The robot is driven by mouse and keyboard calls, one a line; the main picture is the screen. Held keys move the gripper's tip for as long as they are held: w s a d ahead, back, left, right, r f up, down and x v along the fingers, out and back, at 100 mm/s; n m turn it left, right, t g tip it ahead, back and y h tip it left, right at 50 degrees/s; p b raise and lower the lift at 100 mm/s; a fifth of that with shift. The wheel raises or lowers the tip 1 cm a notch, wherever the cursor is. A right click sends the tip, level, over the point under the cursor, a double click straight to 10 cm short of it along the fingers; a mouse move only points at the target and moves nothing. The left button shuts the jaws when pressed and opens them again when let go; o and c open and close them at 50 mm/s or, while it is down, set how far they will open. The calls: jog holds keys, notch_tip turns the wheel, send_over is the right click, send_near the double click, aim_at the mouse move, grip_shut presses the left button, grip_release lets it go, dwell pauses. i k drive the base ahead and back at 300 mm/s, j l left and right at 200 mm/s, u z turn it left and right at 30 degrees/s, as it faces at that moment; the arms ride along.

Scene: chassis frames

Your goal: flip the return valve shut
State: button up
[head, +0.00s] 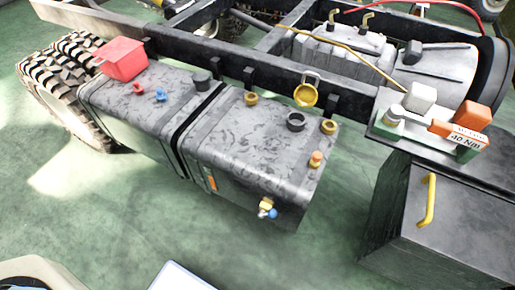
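Two dark grey tanks sit side by side along the chassis rail. A small brass valve with a blue handle (267,208) sticks out low on the front face of the right tank (235,150). On top of the left tank (120,108) are a small red fitting (137,90) and a small blue fitting (161,95). I cannot tell which of these is the return valve, and the handle positions are too small to read. My gripper is not in view.
A red bin (122,58) stands on the left tank. Brass fittings and a black ring (295,122) top the right tank. A dark box with a yellow handle (427,200) stands at the right. The green floor before the tanks is mostly clear.

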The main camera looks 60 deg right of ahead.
aim_at(272, 214)
jog(key=j+z, duration=0.1)
jog(key=z, duration=0.3)
jog(key=j+z, duration=0.1)
jog(key=z, duration=0.3)
jog(key=j+z, duration=0.1)
jog(key=z, duration=0.75)
jog(key=k+j+z, duration=0.1)
jog(key=z, duration=0.3)
